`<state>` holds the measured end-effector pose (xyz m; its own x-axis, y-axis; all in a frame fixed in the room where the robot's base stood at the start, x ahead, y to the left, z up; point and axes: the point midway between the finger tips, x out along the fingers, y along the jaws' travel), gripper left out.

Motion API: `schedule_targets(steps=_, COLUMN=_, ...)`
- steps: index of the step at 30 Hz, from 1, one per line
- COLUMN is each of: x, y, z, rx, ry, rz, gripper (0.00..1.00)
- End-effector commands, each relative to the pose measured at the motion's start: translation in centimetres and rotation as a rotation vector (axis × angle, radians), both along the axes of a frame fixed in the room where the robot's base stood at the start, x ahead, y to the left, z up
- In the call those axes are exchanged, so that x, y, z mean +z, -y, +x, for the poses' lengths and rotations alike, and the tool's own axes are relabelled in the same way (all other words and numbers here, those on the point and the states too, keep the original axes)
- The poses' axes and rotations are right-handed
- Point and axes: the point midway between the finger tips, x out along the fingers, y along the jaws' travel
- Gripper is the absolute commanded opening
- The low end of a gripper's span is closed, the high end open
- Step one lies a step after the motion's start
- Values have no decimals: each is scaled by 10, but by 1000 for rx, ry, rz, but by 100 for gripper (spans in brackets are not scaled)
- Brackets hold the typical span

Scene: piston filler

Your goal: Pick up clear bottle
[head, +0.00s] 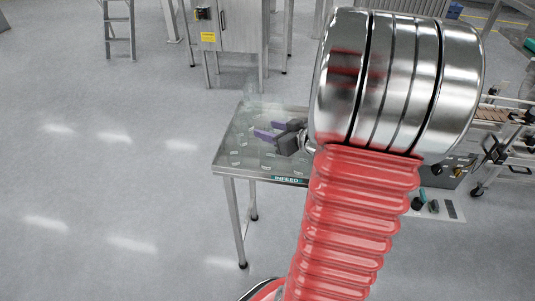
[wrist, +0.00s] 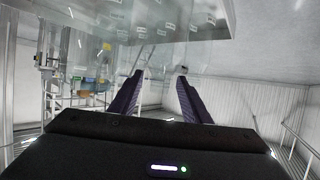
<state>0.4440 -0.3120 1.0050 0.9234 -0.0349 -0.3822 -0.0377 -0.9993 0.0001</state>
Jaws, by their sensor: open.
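The infeed table (head: 225,160) stands in the middle of the head view, its top scattered with several small pale marks or clear items. A faint clear shape, apparently the clear bottle (head: 252,92), stands upright at the table's far left corner. My gripper (head: 265,130) has purple fingers and reaches over the table from the right, pointing left. It is in front of the clear shape and apart from it. In the wrist view, my gripper (wrist: 162,75) shows two parted fingers. Only see-through, blurred surfaces show between and above them, so I cannot pick out the bottle there.
A steel cabinet (head: 240,28) stands behind the table, with a ladder (head: 118,30) farther left. A conveyor (head: 495,114) and a control panel (head: 440,172) are at the right. My arm hides the table's right side. The floor at left is clear.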

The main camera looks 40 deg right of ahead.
Motion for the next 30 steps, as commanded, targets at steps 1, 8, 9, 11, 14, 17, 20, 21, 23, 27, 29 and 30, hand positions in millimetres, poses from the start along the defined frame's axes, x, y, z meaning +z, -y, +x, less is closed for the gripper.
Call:
schedule_targets(steps=1, x=-2, y=0, z=3, rx=1, ry=-1, rz=0, gripper=43)
schedule_targets(steps=8, x=-3, y=0, z=5, rx=0, ry=-1, rz=0, gripper=43)
schedule_targets(steps=9, x=-3, y=0, z=5, rx=0, ry=-1, rz=0, gripper=43)
schedule_targets(steps=11, x=-3, y=0, z=5, rx=0, ry=-1, rz=0, gripper=43)
schedule_targets(steps=14, x=-3, y=0, z=5, rx=0, ry=-1, rz=0, gripper=43)
schedule_targets(steps=17, x=-2, y=0, z=5, rx=0, ry=-1, rz=0, gripper=43)
schedule_targets(steps=20, x=-2, y=0, z=5, rx=0, ry=-1, rz=0, gripper=40)
schedule_targets(steps=21, x=-2, y=0, z=5, rx=0, ry=-1, rz=0, gripper=38)
schedule_targets(steps=23, x=-2, y=0, z=5, rx=0, ry=-1, rz=0, gripper=33)
schedule_targets(steps=27, x=-2, y=0, z=5, rx=0, ry=-1, rz=0, gripper=24)
schedule_targets(steps=29, x=-2, y=0, z=5, rx=0, ry=-1, rz=0, gripper=19)
schedule_targets(steps=30, x=-2, y=0, z=5, rx=0, ry=-1, rz=0, gripper=17)
